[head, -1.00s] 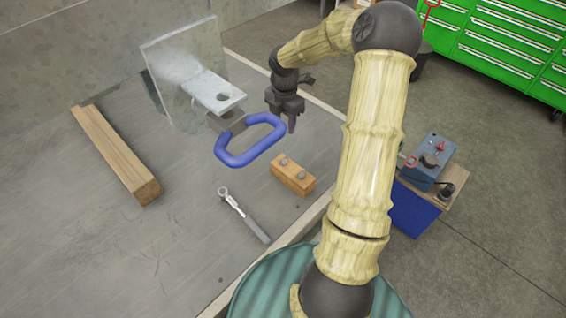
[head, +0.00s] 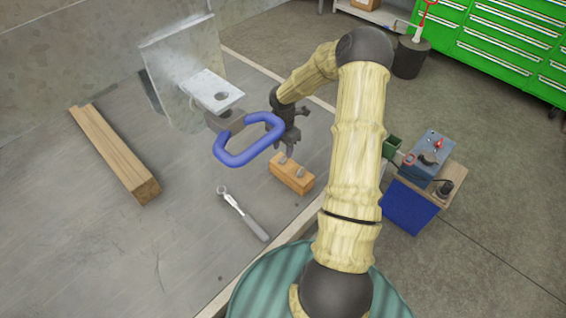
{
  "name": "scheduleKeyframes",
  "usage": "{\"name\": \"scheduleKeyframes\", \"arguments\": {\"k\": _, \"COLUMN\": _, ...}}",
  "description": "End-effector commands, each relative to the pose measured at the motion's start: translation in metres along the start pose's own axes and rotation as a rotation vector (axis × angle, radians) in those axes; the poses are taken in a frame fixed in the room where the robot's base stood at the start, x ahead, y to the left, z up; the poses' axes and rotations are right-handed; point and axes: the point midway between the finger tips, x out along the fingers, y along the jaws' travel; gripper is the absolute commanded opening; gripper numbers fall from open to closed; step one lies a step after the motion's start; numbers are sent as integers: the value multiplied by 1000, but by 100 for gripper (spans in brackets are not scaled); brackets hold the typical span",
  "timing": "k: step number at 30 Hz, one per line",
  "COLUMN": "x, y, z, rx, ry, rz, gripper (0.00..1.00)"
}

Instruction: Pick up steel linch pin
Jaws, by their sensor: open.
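A small wooden block (head: 291,177) lies on the grey deck. Two small grey metal pieces stand up from its top, one at its left end (head: 283,159) and one nearer its right end (head: 300,171). One of them may be the steel linch pin, but they are too small to tell. My gripper (head: 290,149) is just above and behind the block's left end, fingers pointing down. It is open and appears empty.
A thick blue loop (head: 240,160) is close left of my gripper, by an upright metal plate with a holed shelf (head: 215,90). A ratchet wrench (head: 243,214) and a timber beam (head: 115,155) lie on the deck. A cart with a blue-grey box (head: 427,160) stands right.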

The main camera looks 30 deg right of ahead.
Motion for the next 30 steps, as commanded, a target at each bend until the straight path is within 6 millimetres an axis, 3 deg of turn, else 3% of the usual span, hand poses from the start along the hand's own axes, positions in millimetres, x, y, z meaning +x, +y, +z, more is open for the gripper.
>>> {"name": "scheduleKeyframes", "arguments": {"k": 10, "x": 3, "y": 0, "z": 0, "rx": 0, "ry": 0, "rz": 0, "gripper": 42}}
{"name": "scheduleKeyframes", "arguments": {"k": 21, "x": 49, "y": 1, "z": 2, "rx": -2, "ry": 1, "rz": -1, "gripper": 42}}
{"name": "scheduleKeyframes", "arguments": {"k": 30, "x": 52, "y": 1, "z": 2, "rx": -1, "ry": -1, "rz": 0, "gripper": 42}}
